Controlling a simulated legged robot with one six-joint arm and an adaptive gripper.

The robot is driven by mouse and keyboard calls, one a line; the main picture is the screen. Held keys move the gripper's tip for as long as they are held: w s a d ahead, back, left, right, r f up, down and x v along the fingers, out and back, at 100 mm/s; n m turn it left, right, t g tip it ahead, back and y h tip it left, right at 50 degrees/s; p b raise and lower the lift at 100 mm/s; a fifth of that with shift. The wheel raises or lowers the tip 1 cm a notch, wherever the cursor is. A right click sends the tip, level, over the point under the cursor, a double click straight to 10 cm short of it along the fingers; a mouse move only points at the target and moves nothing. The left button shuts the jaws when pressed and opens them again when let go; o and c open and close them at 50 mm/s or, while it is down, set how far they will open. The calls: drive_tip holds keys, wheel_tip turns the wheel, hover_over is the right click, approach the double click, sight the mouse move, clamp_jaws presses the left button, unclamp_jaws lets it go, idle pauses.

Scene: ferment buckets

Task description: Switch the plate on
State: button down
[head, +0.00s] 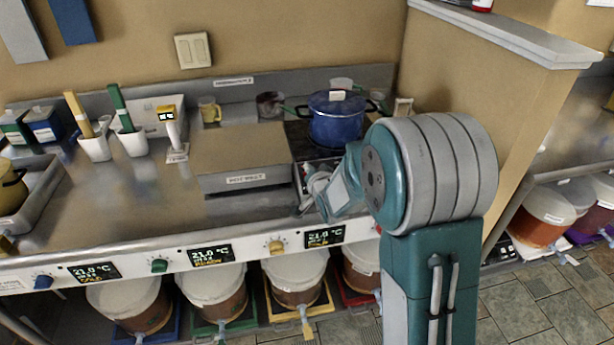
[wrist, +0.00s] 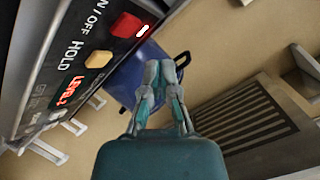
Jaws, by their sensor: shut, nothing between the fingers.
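The plate (head: 298,139) is a dark-topped unit at the back right of the counter, with a blue lidded pot (head: 338,120) on it. In the wrist view its dark control panel (wrist: 75,60) shows close up and tilted. A red button (wrist: 127,25) sits by the "ON / OFF" label, with a small bright bar beside it. My gripper (wrist: 158,68) is shut and empty, right of the panel and apart from the buttons. In the head view my arm hides part of the plate's front.
A steel box (head: 240,160) labelled "HOT WEST" stands left of the plate. White holders (head: 95,148) and a yellow-topped meter (head: 172,130) stand further left. Lidded buckets (head: 210,290) stand under the counter. A partition wall (head: 490,110) rises to the right.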

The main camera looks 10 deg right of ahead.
drive_tip(key=shift+s+r, duration=0.5)
drive_tip(key=shift+r, duration=0.35)
drive_tip(key=shift+s+r, duration=0.45)
drive_tip(key=shift+r, duration=0.4)
drive_tip(key=s+r+n+g, duration=0.2)
drive_tip(key=s+g, duration=0.1)
drive_tip(key=s, duration=0.8)
drive_tip(key=s+r+n+g, duration=0.2)
drive_tip(key=s+n+g, duration=0.1)
drive_tip(key=s, duration=0.9)
drive_tip(key=s+r+n+g+h, duration=0.1)
drive_tip(key=s+r+n+g, duration=0.1)
drive_tip(key=s, duration=0.9)
drive_tip(key=shift+s+r+n+g, duration=0.3)
drive_tip(key=shift+r+g, duration=0.2)
drive_tip(key=shift+g, duration=0.2)
